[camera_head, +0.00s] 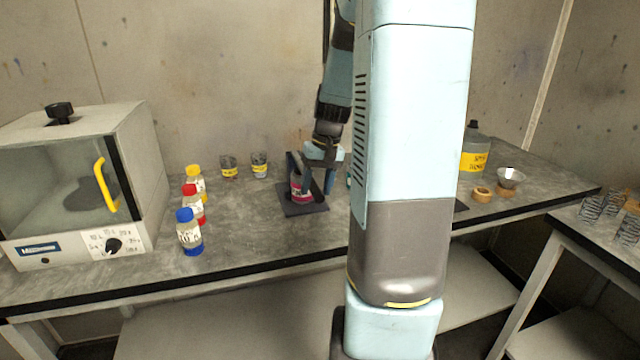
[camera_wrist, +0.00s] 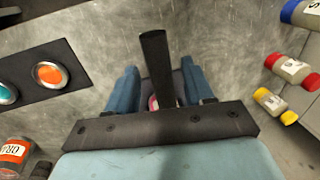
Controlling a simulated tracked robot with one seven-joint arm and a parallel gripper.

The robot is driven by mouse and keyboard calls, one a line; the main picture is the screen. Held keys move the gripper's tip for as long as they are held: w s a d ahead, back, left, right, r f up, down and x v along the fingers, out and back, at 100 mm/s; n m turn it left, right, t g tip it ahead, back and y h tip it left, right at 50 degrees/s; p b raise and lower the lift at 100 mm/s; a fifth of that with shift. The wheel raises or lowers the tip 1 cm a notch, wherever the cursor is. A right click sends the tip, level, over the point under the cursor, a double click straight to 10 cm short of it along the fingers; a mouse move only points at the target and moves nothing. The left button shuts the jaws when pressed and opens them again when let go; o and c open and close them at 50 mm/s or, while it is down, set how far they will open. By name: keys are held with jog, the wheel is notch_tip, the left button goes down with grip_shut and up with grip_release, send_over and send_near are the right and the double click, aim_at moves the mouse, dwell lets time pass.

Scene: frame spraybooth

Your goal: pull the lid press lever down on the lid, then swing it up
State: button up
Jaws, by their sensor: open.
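The lid press stands on the bench in the head view, with a dark base plate (camera_head: 302,209) and a dark upright part. A small can with a red-pink label (camera_head: 300,190) sits on the plate; its lid is mostly hidden by my gripper. My gripper (camera_head: 318,187) is over the press, pointing down, fingers spread. In the wrist view, the dark bar of the press lever (camera_wrist: 154,58) runs between the two blue fingers of my gripper (camera_wrist: 158,70), with a gap on each side. A bit of the can shows below the bar. I cannot tell the lever's exact angle.
Red-, yellow- and blue-capped bottles (camera_head: 190,232) stand left of the press, beside a white cabinet (camera_head: 130,190) with a yellow handle. In the wrist view, a dark holder (camera_wrist: 45,98) with orange and teal cups lies left.

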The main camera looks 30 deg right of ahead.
jog(key=shift+c, duration=0.3)
grip_shut()
dwell(0.3)
